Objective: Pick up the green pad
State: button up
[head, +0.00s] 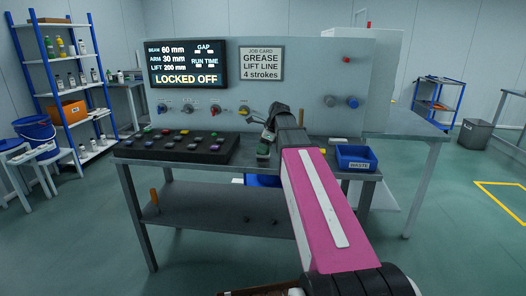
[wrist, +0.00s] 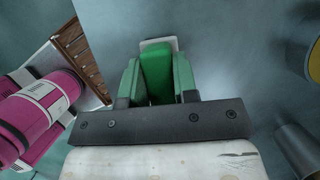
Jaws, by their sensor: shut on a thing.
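The green pad (wrist: 157,72) is between the two fingers of my gripper (wrist: 158,85) in the wrist view. The fingers look green too and touch its sides. A small pale piece shows at the pad's far end. The lower part of the pad is hidden behind the dark crossbar of my gripper. In the head view my gripper (head: 264,148) is low in front of the panel, over the bench top right of the black button tray. The pad is too small there to make out clearly, and I cannot tell whether it touches the bench.
The black tray (head: 178,147) with several coloured buttons lies on the bench (head: 140,163). Behind is the grey panel (head: 310,75) with knobs and a display (head: 187,64) reading LOCKED OFF. Blue shelves (head: 63,75) stand at left.

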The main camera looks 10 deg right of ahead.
jog(key=r, duration=0.3)
jog(key=shift+s+a+r, duration=0.1)
jog(key=shift+a+r, duration=0.25)
jog(key=s+a+r, duration=0.3)
jog(key=a+r, duration=0.3)
jog(key=a, duration=0.4)
jog(key=shift+a+r, duration=0.2)
jog(key=shift+a, duration=0.05)
jog(key=shift+o, duration=0.4)
jog(key=shift+s, duration=0.1)
